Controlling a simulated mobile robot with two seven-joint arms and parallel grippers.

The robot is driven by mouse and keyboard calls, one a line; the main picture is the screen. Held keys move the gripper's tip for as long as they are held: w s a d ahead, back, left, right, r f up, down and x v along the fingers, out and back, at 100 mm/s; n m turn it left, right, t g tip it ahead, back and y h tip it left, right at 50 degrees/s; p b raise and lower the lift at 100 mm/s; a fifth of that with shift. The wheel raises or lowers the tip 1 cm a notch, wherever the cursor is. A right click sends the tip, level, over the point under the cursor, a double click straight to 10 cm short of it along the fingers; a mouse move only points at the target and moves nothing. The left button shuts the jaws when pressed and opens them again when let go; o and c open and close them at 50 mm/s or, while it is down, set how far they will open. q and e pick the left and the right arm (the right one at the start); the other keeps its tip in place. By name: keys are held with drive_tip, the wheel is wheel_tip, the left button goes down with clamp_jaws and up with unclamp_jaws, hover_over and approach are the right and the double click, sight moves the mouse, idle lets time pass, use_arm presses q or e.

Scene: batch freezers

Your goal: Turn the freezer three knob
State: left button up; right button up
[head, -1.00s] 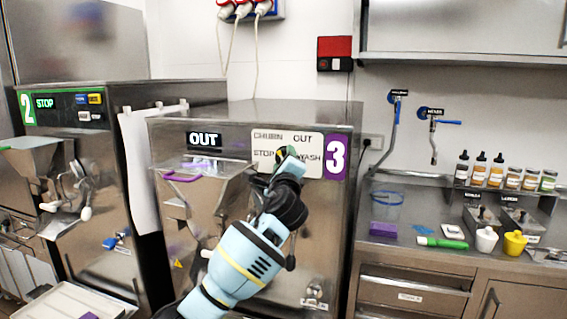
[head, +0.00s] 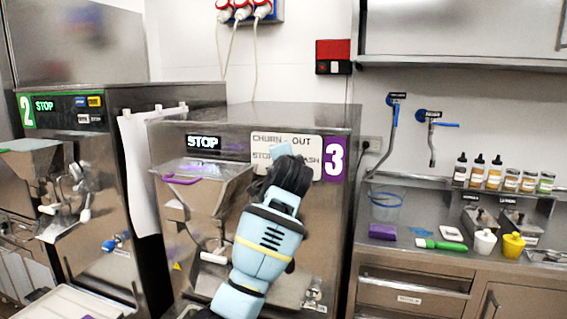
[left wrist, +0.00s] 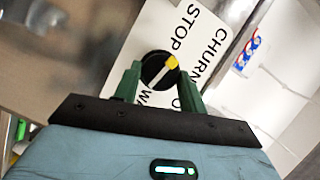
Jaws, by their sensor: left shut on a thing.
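Freezer three (head: 330,225) is a steel machine with a purple "3" label (head: 335,158) and a small display (head: 203,142) reading STOP. Its white dial plate (head: 313,143) carries the words CHURN, OUT, STOP and WASH. My left gripper (head: 280,152) is at this plate and hides the knob in the head view. In the left wrist view the round black knob (left wrist: 155,72) with a yellow-tipped pointer sits between the green fingers of my left gripper (left wrist: 160,78), which is shut on it. My right gripper is not in view.
Freezer two (head: 120,100) stands at the left, its display also reading STOP. A steel hopper (head: 205,190) juts out left of my arm. A counter (head: 440,262) at the right holds bottles, a purple sponge (head: 382,232) and a yellow pot (head: 514,245).

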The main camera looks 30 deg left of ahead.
use_arm(q)
drive_tip(key=shift+a+r+n+h, duration=0.15)
drive_tip(key=shift+r+n+h, duration=0.25)
drive_tip(key=shift+n, duration=0.5)
drive_tip(key=shift+r, duration=0.1)
drive_tip(key=o, duration=0.8)
drive_tip(key=shift+o, duration=0.9)
drive_tip(key=f+v, duration=0.1)
drive_tip(key=v, duration=0.6)
drive_tip(key=shift+r, duration=0.35)
drive_tip(key=shift+s, duration=0.1)
